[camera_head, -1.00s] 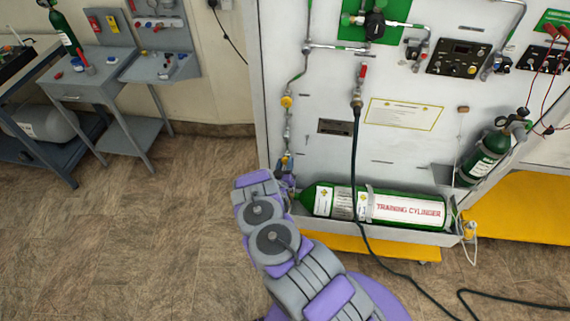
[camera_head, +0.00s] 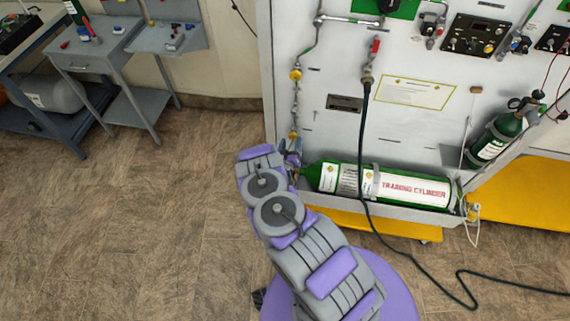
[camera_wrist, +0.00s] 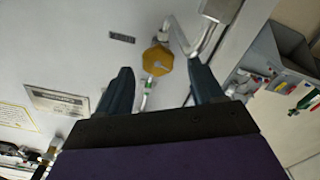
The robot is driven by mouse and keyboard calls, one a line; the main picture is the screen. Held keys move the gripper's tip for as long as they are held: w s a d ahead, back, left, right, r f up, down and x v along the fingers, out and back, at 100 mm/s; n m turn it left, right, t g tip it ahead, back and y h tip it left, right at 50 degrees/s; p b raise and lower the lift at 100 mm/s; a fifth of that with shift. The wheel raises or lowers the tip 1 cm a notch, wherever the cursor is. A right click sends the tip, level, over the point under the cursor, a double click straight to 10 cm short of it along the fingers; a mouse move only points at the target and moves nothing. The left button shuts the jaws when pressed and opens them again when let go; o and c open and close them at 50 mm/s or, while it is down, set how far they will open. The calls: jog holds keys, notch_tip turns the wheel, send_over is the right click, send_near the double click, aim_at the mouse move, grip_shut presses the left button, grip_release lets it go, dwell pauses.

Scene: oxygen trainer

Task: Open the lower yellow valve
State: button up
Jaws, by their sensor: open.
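The lower yellow valve (camera_head: 293,136) sits low on the pipe along the left edge of the white panel. The upper yellow valve (camera_head: 295,75) is above it on the same pipe. In the wrist view, a yellow octagonal knob (camera_wrist: 157,58), by its place the lower valve, shows in the gap between my fingertips, slightly beyond them. My gripper (camera_wrist: 160,68) is open, one dark finger on each side, with no visible contact. In the head view, my gripper (camera_head: 291,160) is just below the lower valve, partly hidden by my wrist.
A green training cylinder (camera_head: 400,187) lies in a tray right of my gripper. A black hose (camera_head: 361,140) hangs down the panel and trails across the floor. Bent metal pipe (camera_wrist: 205,35) runs close to the right finger. Floor to the left is clear up to the grey tables (camera_head: 92,45).

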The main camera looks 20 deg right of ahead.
jog(key=v, duration=1.5)
jog(key=shift+p, duration=0.35)
jog(key=shift+w+a+b, duration=0.2)
jog(key=shift+b, duration=0.1)
